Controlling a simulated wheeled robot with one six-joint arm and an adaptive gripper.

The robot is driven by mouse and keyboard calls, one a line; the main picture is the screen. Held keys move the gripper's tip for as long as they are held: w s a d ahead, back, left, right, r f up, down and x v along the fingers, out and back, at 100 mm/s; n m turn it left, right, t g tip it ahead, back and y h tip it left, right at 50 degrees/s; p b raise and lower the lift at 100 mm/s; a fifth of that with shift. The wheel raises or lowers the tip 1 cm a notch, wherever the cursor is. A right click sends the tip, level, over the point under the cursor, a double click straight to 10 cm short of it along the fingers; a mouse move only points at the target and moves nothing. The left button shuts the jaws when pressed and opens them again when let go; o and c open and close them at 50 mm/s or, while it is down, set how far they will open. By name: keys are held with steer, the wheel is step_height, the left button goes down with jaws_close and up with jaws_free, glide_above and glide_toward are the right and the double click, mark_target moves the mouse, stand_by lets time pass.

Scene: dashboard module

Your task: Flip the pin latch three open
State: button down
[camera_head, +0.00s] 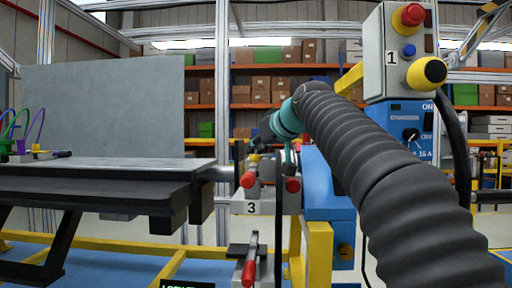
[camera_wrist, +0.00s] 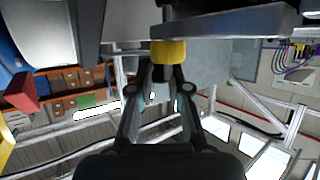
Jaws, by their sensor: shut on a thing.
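The block marked 3 (camera_head: 251,208) stands at the middle of the head view, right of the dark bench, with red-tipped handles (camera_head: 248,180) on its front. A small yellow part (camera_head: 254,158) shows just above it, by the end of my arm. My gripper (camera_wrist: 167,80) is shut on a dark knob, with a yellow collar (camera_wrist: 168,52) just beyond the fingertips in the wrist view. I take this to be the pin of latch three. The fingertips are small and partly hidden in the head view, so the latch's exact position cannot be told.
A dark bench (camera_head: 100,176) with a grey upright panel (camera_head: 105,105) stands at left. A control box marked 1 (camera_head: 398,55) with red and yellow buttons is at upper right. A red-handled lever (camera_head: 250,272) sits below block 3. A blue post (camera_head: 325,190) stands close right.

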steer(key=shift+d+f, duration=0.1)
stand_by(0.6)
steer(key=c, duration=1.1)
jaws_free()
steer(key=shift+d, duration=0.1)
steer(key=shift+s, duration=0.1)
steer(key=v, duration=1.2)
